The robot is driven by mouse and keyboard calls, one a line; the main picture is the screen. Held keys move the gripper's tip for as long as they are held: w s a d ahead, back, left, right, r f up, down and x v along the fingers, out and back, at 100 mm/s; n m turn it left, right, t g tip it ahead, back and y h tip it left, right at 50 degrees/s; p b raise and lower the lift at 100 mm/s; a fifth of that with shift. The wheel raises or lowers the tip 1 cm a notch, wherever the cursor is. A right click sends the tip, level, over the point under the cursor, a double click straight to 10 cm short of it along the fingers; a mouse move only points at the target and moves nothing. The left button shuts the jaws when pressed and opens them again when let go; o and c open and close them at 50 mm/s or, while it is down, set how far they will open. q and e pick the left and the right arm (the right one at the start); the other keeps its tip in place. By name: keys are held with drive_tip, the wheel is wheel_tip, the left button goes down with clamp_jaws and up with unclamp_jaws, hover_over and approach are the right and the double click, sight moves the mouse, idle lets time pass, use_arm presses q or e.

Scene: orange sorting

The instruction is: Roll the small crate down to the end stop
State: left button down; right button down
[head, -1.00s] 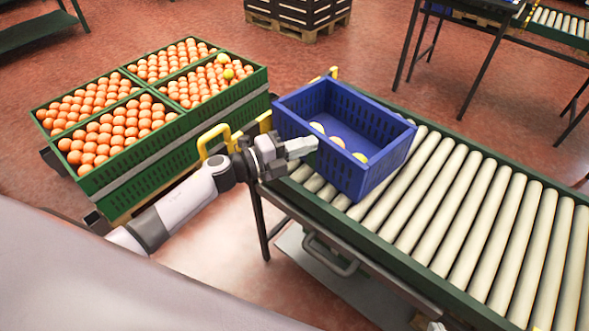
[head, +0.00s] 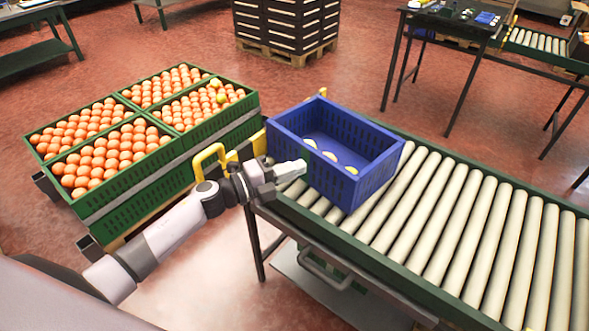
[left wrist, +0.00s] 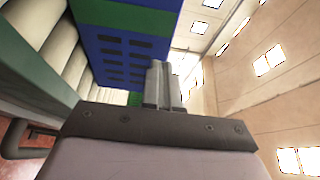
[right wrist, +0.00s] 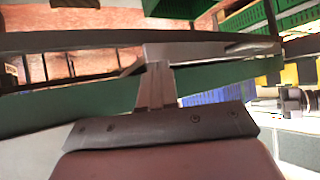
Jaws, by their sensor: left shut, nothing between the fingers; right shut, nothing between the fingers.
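The small blue crate (head: 375,182) sits on the roller conveyor (head: 440,205), at its left end, with a few pale yellow fruits inside. My left gripper (head: 303,168) is shut and empty at the crate's near left side. I cannot tell from the head view whether it touches. In the left wrist view the shut fingers (left wrist: 163,88) are close beside the crate's slotted wall (left wrist: 125,55). My right gripper (right wrist: 155,82) is shut and empty beside a green rail (right wrist: 80,105); it is outside the head view.
Green crates of oranges (head: 120,195) stand left of the conveyor, with yellow handles (head: 208,157) between. The rollers right of the blue crate are clear. A dark crate stack on a pallet (head: 275,50) and a table (head: 450,25) stand farther back.

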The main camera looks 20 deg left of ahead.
use_arm(q)
drive_tip(key=v, duration=1)
drive_tip(key=shift+s, duration=0.25)
use_arm(e)
drive_tip(key=shift+s, duration=0.3)
